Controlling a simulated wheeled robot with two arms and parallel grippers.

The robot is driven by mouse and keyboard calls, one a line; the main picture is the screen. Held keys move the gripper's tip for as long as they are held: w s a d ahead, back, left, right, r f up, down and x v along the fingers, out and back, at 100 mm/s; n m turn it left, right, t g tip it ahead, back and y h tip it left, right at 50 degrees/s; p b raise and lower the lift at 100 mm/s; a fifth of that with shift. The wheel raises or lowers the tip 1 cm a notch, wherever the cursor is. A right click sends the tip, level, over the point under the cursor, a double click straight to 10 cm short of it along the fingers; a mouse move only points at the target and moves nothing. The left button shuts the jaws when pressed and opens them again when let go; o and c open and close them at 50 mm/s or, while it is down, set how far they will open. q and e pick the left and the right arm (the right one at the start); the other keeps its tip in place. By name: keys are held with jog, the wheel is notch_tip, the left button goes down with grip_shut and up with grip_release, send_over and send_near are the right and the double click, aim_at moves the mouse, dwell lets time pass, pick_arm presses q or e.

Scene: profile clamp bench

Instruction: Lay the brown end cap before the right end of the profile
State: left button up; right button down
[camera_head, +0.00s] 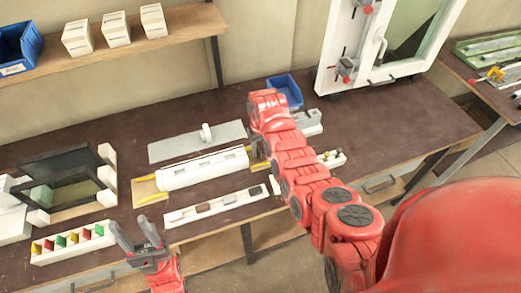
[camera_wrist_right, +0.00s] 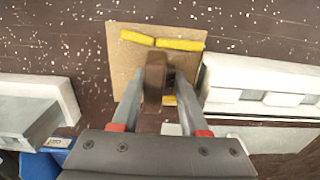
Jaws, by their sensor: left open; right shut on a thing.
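The brown end cap (camera_wrist_right: 156,78) is between the fingertips of my right gripper (camera_wrist_right: 158,92), which is shut on it. It is over a tan board (camera_wrist_right: 122,52) with yellow strips, beside one end of the white profile (camera_wrist_right: 262,76). I cannot tell whether the cap touches the board. In the head view the profile (camera_head: 205,168) lies along the bench, and my right arm hides my right gripper and the cap near the profile's right end. My left gripper (camera_head: 137,236) is open and empty at the bench's front edge.
A white tray (camera_head: 240,198) with several caps lies in front of the profile. A grey plate (camera_head: 180,143) lies behind it. A blue bin (camera_head: 287,91) and a small white holder (camera_head: 331,158) are on the right. A rack of coloured pieces (camera_head: 75,242) stands front left.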

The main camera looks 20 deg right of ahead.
jog(key=shift+f+b, duration=0.3)
dwell(0.5)
jog(key=shift+c, duration=1.7)
grip_release()
jog(key=shift+r, duration=0.2)
jog(key=shift+r+p, duration=0.7)
jog(key=shift+r, duration=0.5)
jog(key=shift+r+p, duration=0.6)
jog(key=shift+r, duration=2.1)
jog(key=shift+w+f, duration=0.1)
